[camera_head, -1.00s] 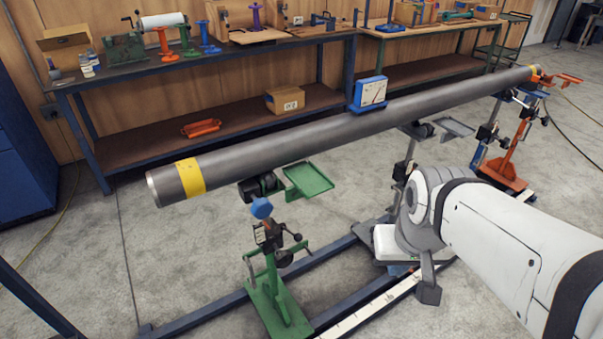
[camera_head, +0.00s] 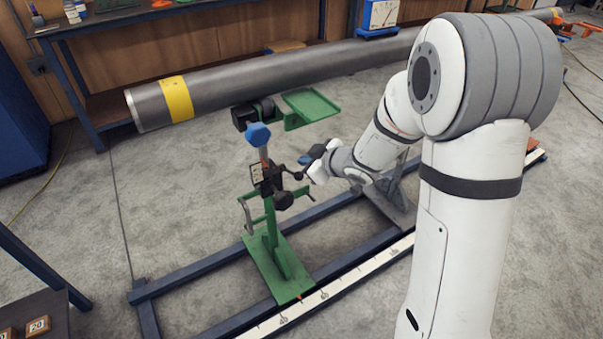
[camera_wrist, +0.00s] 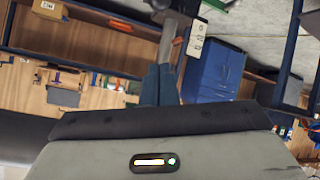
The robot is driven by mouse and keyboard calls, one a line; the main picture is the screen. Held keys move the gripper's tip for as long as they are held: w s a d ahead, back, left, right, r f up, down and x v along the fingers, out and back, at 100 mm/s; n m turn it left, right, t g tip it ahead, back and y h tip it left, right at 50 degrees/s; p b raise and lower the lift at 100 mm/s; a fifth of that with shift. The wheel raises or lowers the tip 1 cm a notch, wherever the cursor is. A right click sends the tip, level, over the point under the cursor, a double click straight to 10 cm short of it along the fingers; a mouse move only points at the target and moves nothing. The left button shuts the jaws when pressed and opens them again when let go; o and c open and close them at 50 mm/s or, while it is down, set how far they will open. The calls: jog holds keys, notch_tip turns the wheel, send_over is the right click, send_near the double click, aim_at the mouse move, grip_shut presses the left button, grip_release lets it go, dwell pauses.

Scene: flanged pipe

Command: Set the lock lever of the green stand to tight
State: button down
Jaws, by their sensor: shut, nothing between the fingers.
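The green stand (camera_head: 273,250) stands upright on the floor rails in the head view, with a blue piece on its post below the pipe (camera_head: 300,72). Its dark clamp block (camera_head: 271,180) carries a pale marked plate (camera_head: 257,172) and black-knobbed handles. Which handle is the lock lever, and its setting, I cannot tell. My gripper (camera_head: 307,159) is just right of the clamp block, near a black knob (camera_head: 298,176); contact is unclear. In the wrist view my blue fingers (camera_wrist: 159,85) are together and empty, with the post and marked plate (camera_wrist: 197,38) beyond them.
The pipe, with a yellow band (camera_head: 176,98), runs above the stand. A green tray (camera_head: 310,106) sticks out right of the stand's top. Blue rails (camera_head: 200,268) and a white scale strip lie on the floor.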

aim_at(296, 174)
jog(key=shift+a, duration=0.2)
jog(key=shift+f, duration=0.1)
jog(key=w+a+f+b, duration=0.1)
jog(key=f, duration=0.1)
jog(key=w+a+f+b, duration=0.1)
jog(key=w+f, duration=0.1)
jog(key=w+a+f+b, duration=0.1)
jog(key=w+f, duration=0.1)
jog(key=f, duration=0.1)
jog(key=shift+w+a, duration=0.1)
jog(key=shift+a, duration=0.2)
jog(key=shift+s+d+f, duration=0.2)
jog(key=shift+d+f, duration=0.05)
jog(key=shift+d, duration=0.15)
